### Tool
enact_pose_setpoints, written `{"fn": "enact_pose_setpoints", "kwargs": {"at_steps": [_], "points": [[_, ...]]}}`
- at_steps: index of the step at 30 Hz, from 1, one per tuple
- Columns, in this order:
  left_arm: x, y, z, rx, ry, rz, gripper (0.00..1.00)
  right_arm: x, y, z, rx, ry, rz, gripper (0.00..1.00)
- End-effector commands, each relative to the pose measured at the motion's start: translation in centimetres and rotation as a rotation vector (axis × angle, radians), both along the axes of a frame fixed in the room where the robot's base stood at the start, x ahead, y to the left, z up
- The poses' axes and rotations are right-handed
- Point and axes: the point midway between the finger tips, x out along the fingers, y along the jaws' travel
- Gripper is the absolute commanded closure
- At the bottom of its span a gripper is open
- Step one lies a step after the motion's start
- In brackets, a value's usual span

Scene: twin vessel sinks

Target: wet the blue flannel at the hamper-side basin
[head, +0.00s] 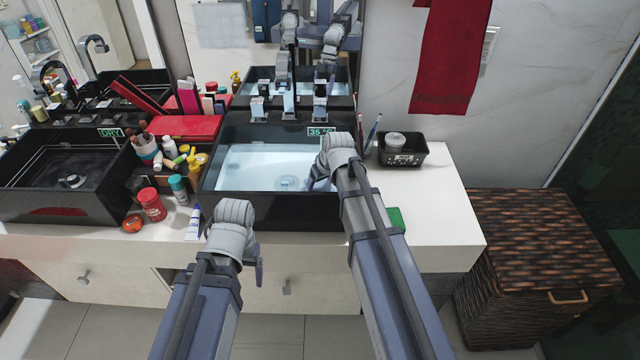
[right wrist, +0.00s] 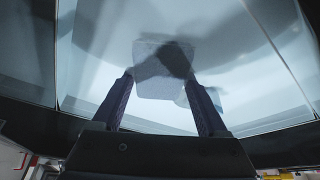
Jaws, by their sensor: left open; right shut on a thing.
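The hamper-side basin (head: 268,212) is the right of two black vessel sinks, with pale blue water (head: 255,165) in it and a small display on its back rim. My right gripper (head: 316,178) reaches into its right part, down at the water. In the right wrist view my right gripper (right wrist: 163,98) is shut on a pale blue-grey cloth, the flannel (right wrist: 155,88), which spreads flat ahead of the fingers with a dark patch over it. The flannel is hidden in the head view. My left gripper (head: 258,268) is open and empty in front of the counter edge.
The left basin (head: 70,205) is labelled DRY and looks empty. Bottles and jars crowd the counter between basins, including a red-lidded jar (head: 151,204). A black basket (head: 403,150) and green item (head: 396,218) lie right of the basin. The wicker hamper (head: 530,225) stands right.

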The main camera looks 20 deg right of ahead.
Motion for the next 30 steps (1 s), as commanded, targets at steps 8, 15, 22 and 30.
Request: {"fn": "enact_pose_setpoints", "kwargs": {"at_steps": [8,15,22,30], "points": [[0.0,0.0,-0.1,0.0,0.0,0.0,0.2,-0.4,0.2,-0.1,0.007,0.001,-0.003,0.68],[0.0,0.0,2.1,0.0,0.0,0.0,0.2,-0.4,0.2,2.1,0.005,0.0,-0.002,0.68],[0.0,0.0,4.4,0.0,0.0,0.0,0.2,-0.2,0.1,4.4,0.003,0.0,-0.002,0.68],[0.0,0.0,7.0,0.0,0.0,0.0,0.2,-0.2,0.1,7.0,0.003,0.001,-0.001,0.68]]}}
